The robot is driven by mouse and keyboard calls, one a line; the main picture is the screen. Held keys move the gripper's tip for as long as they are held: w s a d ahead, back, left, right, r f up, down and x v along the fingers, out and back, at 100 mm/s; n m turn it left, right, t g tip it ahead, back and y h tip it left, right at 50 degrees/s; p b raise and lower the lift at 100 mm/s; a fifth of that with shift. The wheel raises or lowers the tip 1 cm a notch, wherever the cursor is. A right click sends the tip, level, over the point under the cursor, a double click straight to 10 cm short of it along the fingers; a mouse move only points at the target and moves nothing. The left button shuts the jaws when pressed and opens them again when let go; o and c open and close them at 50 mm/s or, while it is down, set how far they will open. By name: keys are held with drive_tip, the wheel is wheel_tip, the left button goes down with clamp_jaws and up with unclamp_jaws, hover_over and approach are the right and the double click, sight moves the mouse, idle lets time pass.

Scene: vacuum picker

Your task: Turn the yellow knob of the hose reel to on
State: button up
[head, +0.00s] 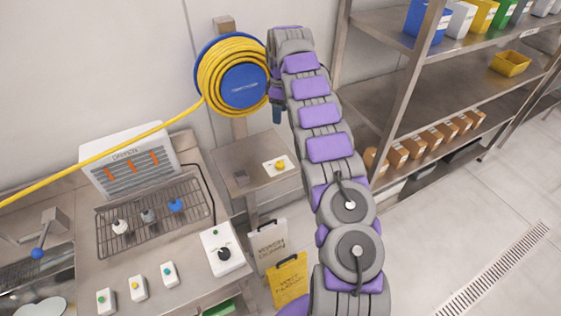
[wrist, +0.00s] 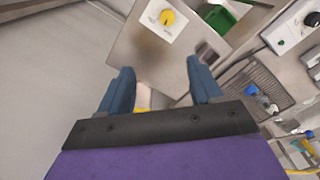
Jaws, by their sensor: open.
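The hose reel (head: 243,86) is a blue disc wound with yellow hose, mounted on the wall in the head view. Below it, a small steel shelf (head: 232,163) carries a white plate with the yellow knob (head: 280,165). The knob also shows at the top of the wrist view (wrist: 167,17), beyond my fingertips and apart from them. My gripper (wrist: 157,75) is open, its two blue fingers spread with nothing held between them. In the head view my gripper (head: 277,113) is partly hidden by my arm, beside the reel and above the shelf.
The yellow hose (head: 110,151) stretches left across the counter (head: 185,255). A white switch box with a black knob (head: 222,252) and several small button boxes sit on it. Shelving with coloured bins (head: 511,63) stands right. Floor signs (head: 288,280) stand below the shelf.

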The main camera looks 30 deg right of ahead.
wheel_tip(320, 180, up, 14)
drive_tip(key=p, duration=1)
drive_tip(key=shift+d+f, duration=0.15)
drive_tip(key=shift+f, duration=0.05)
